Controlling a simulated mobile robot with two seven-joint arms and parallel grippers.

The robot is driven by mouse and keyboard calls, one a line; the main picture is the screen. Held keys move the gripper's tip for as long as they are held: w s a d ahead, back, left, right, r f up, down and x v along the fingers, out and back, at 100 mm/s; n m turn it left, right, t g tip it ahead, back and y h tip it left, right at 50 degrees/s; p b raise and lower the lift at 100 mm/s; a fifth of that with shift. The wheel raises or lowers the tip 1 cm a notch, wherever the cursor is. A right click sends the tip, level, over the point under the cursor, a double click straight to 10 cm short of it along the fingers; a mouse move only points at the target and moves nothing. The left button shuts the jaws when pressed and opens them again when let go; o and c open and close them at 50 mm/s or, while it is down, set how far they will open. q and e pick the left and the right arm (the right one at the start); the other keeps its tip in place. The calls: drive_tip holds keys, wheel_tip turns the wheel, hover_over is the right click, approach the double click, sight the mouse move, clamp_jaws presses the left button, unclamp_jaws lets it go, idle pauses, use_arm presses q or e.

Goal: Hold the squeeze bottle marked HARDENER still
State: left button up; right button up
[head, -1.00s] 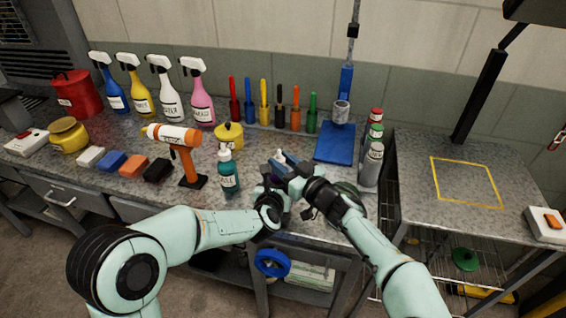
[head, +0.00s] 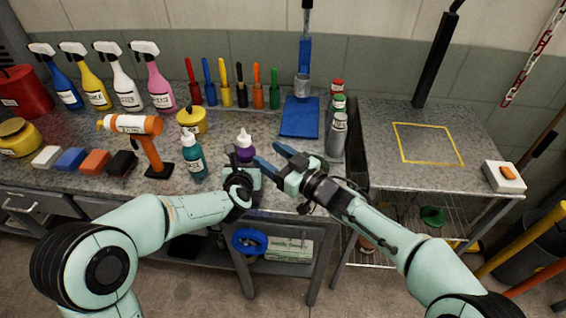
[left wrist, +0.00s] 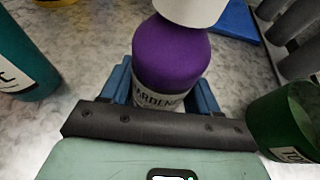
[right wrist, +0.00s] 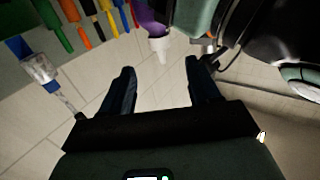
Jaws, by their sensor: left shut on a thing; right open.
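The purple HARDENER squeeze bottle (head: 245,154), with a white cap, stands upright near the bench's front edge. In the left wrist view the bottle (left wrist: 170,55) sits between the blue fingers, its label partly hidden by the gripper. My left gripper (head: 238,168) is shut on it. My right gripper (head: 268,156) is open and empty, just right of the bottle. In the right wrist view the bottle's white tip (right wrist: 159,45) shows beyond the open fingers, with nothing between them.
A teal bottle (head: 195,160) and an orange tool on a stand (head: 155,150) are to the left. A blue mat (head: 300,117) and several cans (head: 337,135) are behind and right. A green container (left wrist: 288,120) is beside the left gripper. The yellow-marked square (head: 428,143) is clear.

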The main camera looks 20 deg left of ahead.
drive_tip(key=v, duration=0.3)
drive_tip(key=shift+s+d, duration=0.15)
drive_tip(key=shift+d, duration=0.15)
drive_tip(key=w+d+r+m+t+h, duration=0.3)
drive_tip(key=w+r+m+t, duration=0.25)
drive_tip(key=w+m, duration=0.25)
drive_tip(key=m+g+y, duration=0.4)
drive_tip(key=m+g, duration=0.7)
drive_tip(key=m, duration=1.3)
approach(250, 142)
drive_tip(key=shift+m, duration=0.3)
drive_tip(key=a, duration=0.9)
drive_tip(key=shift+w+a+f, duration=0.1)
drive_tip(key=shift+w+a, duration=0.05)
drive_tip(key=shift+w, duration=0.15)
